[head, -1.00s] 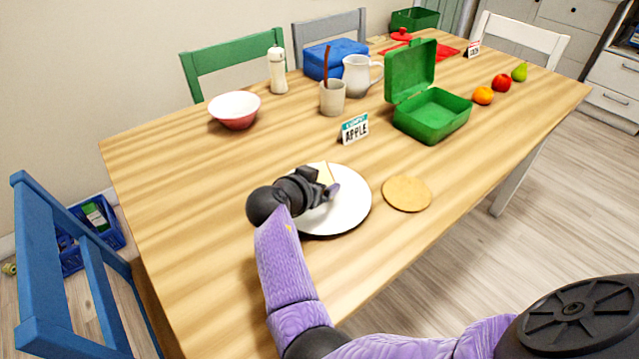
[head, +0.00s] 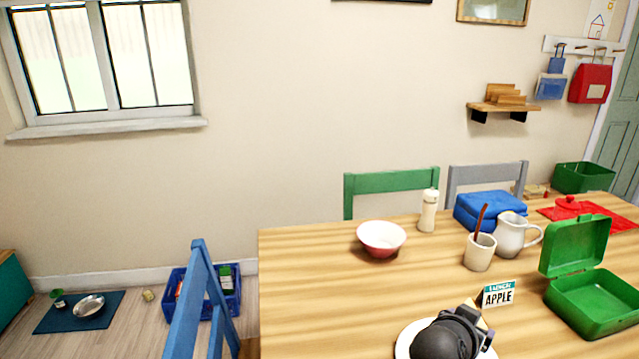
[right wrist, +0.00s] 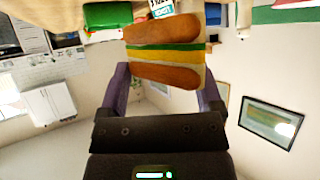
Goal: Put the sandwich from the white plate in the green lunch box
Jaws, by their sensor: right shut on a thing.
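My right gripper (head: 468,328) is over the white plate (head: 404,346) at the bottom of the head view. It is shut on the sandwich, whose pale edge (head: 482,324) shows beside it. In the right wrist view the sandwich (right wrist: 163,53), with brown bread and green and yellow layers, sits between the fingers (right wrist: 165,85). I cannot tell whether it touches the plate. The green lunch box (head: 572,314) stands open at the right, its lid raised at the back. My left gripper is in neither current view.
The apple lunch card (head: 498,293) stands between plate and box. Behind are a cup with a brown stick (head: 480,252), a white jug (head: 511,236), a blue box (head: 490,209), a bowl (head: 381,238) and a white bottle (head: 428,212). The left tabletop is clear.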

